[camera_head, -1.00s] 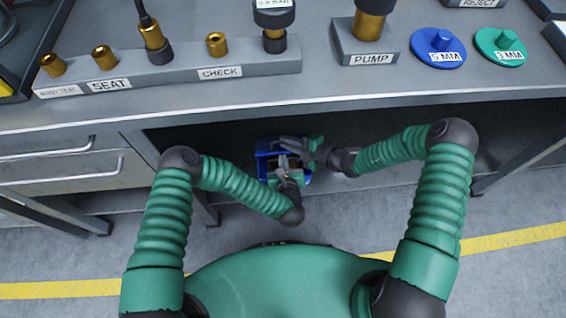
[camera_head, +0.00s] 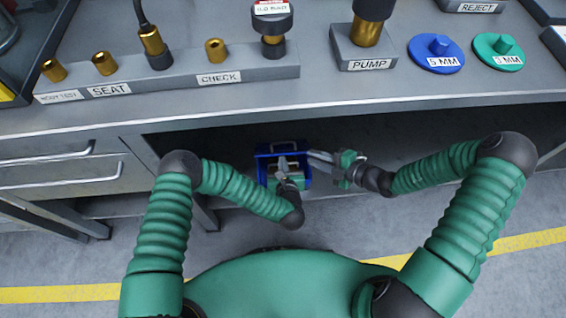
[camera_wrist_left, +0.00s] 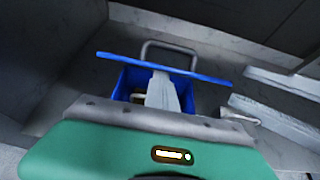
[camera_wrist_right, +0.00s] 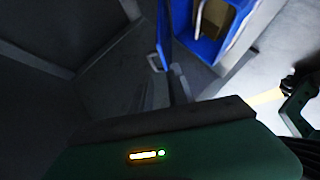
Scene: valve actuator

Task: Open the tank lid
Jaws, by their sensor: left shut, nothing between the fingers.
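The blue tank (camera_head: 262,178) sits under the bench. Its lid (camera_head: 265,149) stands raised along the far side, nearly edge-on. In the left wrist view the lid (camera_wrist_left: 205,76) is a blue bar with a grey handle (camera_wrist_left: 170,45) above it. In the right wrist view the tank (camera_wrist_right: 232,20) shows a tan interior, with the lid (camera_wrist_right: 169,30) standing beside the opening. My left gripper (camera_head: 283,163) is shut and empty over the tank opening, on the near side of the lid. My right gripper (camera_head: 312,158) appears open and empty, just right of the tank.
The bench top (camera_head: 380,88) overhangs the tank. Drawers (camera_head: 70,170) stand left of the opening. The SEAT and CHECK rack (camera_head: 180,78), the PUMP block (camera_head: 365,50) and blue and green discs (camera_head: 435,55) are on the bench. Room shows right of my right gripper under the bench.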

